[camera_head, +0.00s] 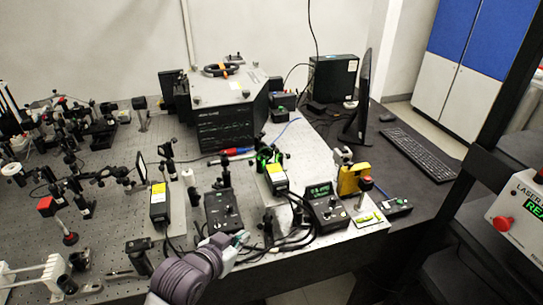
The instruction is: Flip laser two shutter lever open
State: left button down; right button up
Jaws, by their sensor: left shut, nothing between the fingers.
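Two black laser boxes with yellow labels stand on the optical bench, a left one (159,205) and a right one (276,179). I cannot tell which is laser two, and no shutter lever is clear at this size. My left gripper (242,238) reaches in from the bottom, its fingers shut and empty. In the picture it is just below a black control box (222,211) and left of the dark cables; contact cannot be judged. A second control box with a green display (326,206) stands to its right. My right gripper is not in view.
The perforated bench (120,160) carries many optic mounts at left. A large black instrument (232,125) stands at the back. A yellow device (349,180) is right of the lasers. Loose black cables (290,238) lie near the front edge. A monitor (361,95) and keyboard (420,150) are at right.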

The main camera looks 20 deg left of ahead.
aim_at(276, 152)
pick_arm(q)
jog(key=w+a+r+t+h, duration=0.1)
jog(key=w+r+t, duration=0.3)
jog(key=w+r, duration=0.3)
notch_tip(276, 152, up, 4)
jog(key=shift+w+a+f+t, duration=0.15)
jog(key=shift+a+f+t, duration=0.05)
jog(key=shift+f+t, duration=0.1)
jog(key=p+x, duration=0.3)
jog(key=x, duration=0.9)
jog(key=shift+w+d+r+p, duration=0.1)
jog(key=shift+w+p, duration=0.15)
jog(key=shift+p, duration=0.15)
jog(key=shift+x, duration=0.8)
